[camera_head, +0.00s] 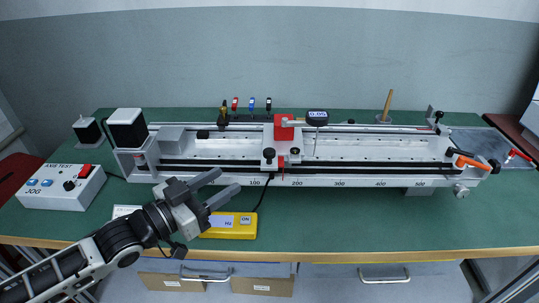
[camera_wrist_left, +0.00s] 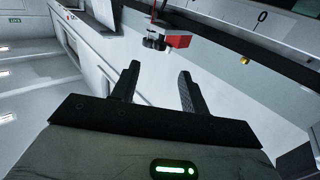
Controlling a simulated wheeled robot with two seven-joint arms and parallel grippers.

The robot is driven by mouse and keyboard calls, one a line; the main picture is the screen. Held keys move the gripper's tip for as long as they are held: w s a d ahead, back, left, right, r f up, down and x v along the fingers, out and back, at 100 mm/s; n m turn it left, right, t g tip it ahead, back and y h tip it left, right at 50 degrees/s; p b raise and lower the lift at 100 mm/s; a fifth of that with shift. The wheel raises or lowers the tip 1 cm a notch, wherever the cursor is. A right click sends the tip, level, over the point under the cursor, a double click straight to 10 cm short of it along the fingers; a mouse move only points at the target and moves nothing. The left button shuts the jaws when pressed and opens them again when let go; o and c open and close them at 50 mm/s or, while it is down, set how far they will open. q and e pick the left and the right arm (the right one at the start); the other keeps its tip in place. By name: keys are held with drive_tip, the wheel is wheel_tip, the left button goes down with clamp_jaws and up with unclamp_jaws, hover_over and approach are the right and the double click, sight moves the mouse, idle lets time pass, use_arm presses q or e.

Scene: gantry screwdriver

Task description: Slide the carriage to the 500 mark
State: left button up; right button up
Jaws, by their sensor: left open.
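The carriage (camera_head: 282,150) stands on the gantry rail, with a red block (camera_head: 284,127) and black knobs on it. Its red pointer (camera_head: 282,172) sits between the 100 and 200 marks, nearer 200. The 500 mark (camera_head: 419,184) is on the scale (camera_head: 350,180) along the rail's front, far to the right. My left gripper (camera_head: 228,181) is open and empty, in front of the rail and left of the carriage, apart from it. Its two spread fingers also show in the left wrist view (camera_wrist_left: 158,70). My right gripper is not in view.
A yellow box (camera_head: 228,230) lies below my left gripper. A white control box (camera_head: 60,187) stands at the left. A gauge (camera_head: 317,117) stands beside the red block. An orange-handled lever (camera_head: 472,162) is at the rail's right end. The green bench front (camera_head: 370,220) is clear.

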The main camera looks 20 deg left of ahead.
sight(270, 154)
use_arm(q)
drive_tip(key=x, duration=1.3)
drive_tip(key=shift+w+d+f, duration=0.1)
drive_tip(key=shift+w+d, duration=0.05)
drive_tip(key=shift+w, duration=0.05)
clamp_jaws()
